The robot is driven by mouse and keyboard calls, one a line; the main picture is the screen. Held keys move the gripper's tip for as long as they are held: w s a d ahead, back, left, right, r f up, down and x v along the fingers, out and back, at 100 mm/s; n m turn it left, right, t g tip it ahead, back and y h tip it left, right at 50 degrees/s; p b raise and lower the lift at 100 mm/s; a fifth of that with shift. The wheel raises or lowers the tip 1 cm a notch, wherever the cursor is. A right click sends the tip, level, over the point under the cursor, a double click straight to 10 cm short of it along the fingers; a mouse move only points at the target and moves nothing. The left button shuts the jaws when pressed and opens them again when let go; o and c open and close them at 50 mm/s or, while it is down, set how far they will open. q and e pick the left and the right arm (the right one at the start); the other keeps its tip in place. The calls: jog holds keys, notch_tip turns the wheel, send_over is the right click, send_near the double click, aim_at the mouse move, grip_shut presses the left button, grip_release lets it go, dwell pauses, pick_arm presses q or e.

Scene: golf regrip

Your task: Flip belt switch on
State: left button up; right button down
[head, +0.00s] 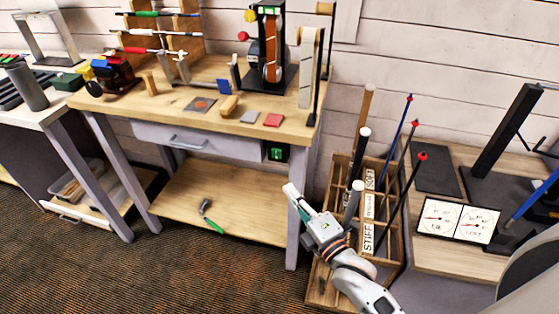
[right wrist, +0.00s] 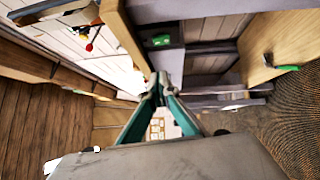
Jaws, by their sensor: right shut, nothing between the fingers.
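A green switch (head: 277,154) sits in a dark box under the right end of the workbench top, beside the drawer. It also shows in the right wrist view (right wrist: 161,40), beyond my fingertips. A belt machine (head: 271,50) with a brown belt stands on the bench above it. My right gripper (head: 291,190) is shut and empty, in front of the bench's right leg, below and slightly right of the switch in the head view, and apart from it. Its teal fingers meet in the right wrist view (right wrist: 160,88). My left gripper is not in view.
A wooden club rack (head: 318,285) with upright shafts stands close beside my right arm. The bench's right leg (head: 293,235) is near the gripper. A green-handled hammer (head: 212,224) lies on the lower shelf (head: 245,205).

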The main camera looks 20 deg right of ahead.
send_near(272, 151)
jog(key=w+a, duration=0.2)
jog(key=a, duration=0.1)
jog(key=w, duration=0.1)
jog(key=w+d, duration=0.2)
jog(key=shift+w+r, duration=0.1)
jog(key=shift+w, duration=0.25)
